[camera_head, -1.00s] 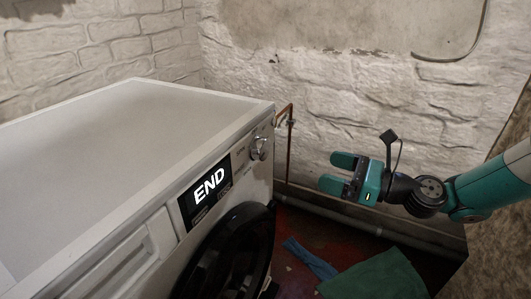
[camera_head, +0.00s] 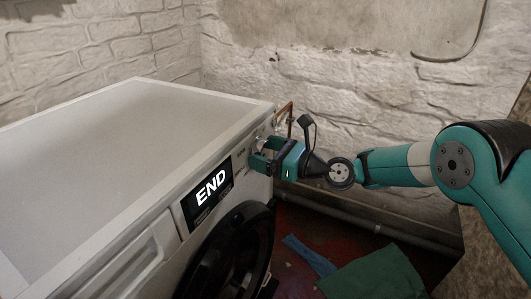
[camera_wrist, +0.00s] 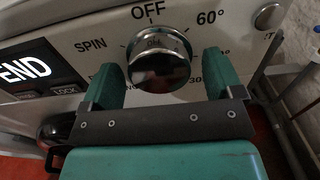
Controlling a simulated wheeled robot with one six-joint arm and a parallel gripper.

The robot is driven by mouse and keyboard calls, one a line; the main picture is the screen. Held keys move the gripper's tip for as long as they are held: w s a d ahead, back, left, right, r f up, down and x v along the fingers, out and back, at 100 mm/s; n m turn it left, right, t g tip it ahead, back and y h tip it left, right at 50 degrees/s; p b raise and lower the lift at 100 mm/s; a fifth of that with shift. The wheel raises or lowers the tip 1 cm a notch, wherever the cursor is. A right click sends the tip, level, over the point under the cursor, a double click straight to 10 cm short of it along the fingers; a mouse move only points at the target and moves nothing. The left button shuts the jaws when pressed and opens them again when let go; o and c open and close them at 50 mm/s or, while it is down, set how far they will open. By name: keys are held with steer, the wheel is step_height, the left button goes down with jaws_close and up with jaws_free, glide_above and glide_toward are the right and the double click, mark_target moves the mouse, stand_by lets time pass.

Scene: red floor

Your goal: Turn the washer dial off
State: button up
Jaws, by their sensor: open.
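The washer (camera_head: 120,130) is white, with a lit display (camera_head: 208,192) reading END and a dark round door (camera_head: 235,255). Its silver dial (camera_wrist: 158,60) shows in the wrist view, with printed marks OFF above it, SPIN at left and 60° at right. My gripper (camera_head: 262,154) is at the washer's front panel in the head view, largely hiding the dial there. In the wrist view my gripper (camera_wrist: 168,75) is open, with one green finger on each side of the dial. I cannot tell whether the fingers touch it.
A small round silver button (camera_wrist: 269,16) is right of the dial. A copper pipe (camera_head: 291,112) stands behind the washer's corner. Blue cloth (camera_head: 310,256) and green cloth (camera_head: 372,276) lie on the red floor. White brick walls (camera_head: 370,90) close the back.

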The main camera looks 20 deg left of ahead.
steer(key=c, duration=0.9)
